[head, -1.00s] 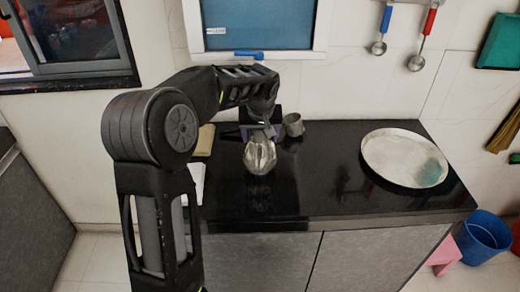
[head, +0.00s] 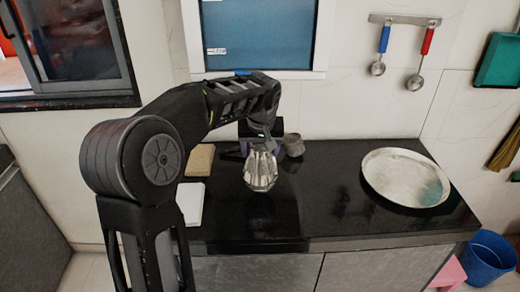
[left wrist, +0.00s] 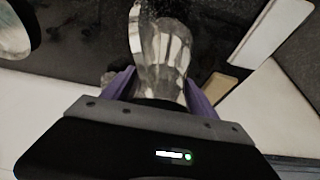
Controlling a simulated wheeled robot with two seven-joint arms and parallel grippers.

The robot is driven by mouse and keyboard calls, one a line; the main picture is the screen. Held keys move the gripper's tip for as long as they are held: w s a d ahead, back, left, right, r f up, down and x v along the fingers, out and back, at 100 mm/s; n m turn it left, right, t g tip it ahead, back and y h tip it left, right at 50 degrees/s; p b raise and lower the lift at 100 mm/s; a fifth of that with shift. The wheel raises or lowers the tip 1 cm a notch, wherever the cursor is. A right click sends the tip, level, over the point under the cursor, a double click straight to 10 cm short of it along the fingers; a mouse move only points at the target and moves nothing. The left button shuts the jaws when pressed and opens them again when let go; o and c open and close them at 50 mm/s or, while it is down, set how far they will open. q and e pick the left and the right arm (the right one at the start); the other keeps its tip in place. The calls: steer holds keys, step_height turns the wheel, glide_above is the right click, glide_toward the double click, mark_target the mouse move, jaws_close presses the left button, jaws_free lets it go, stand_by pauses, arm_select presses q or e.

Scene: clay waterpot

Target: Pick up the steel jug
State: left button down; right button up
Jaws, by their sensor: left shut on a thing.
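The steel jug (head: 260,171) is shiny and faceted, and stands upright at the left part of the black counter. I cannot tell whether its base touches the counter. My left gripper (head: 258,147) reaches it from the back and is shut on its upper part. In the left wrist view the jug (left wrist: 165,52) sits between the purple fingers of the left gripper (left wrist: 160,88), which hide part of it. My right gripper is not in view.
A small grey metal cup (head: 294,146) stands close behind the jug to the right. A large round steel plate (head: 405,178) lies on the right of the counter (head: 325,205). A tan block (head: 199,160) and a white item (head: 190,203) lie at left. The front middle is clear.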

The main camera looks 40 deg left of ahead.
arm_select(q)
steer(key=s+d+b, duration=0.3)
steer(key=s+d, duration=0.6)
steer(key=s, duration=0.3)
steer(key=shift+s+d+b, duration=0.35)
steer(key=shift+s+b, duration=0.05)
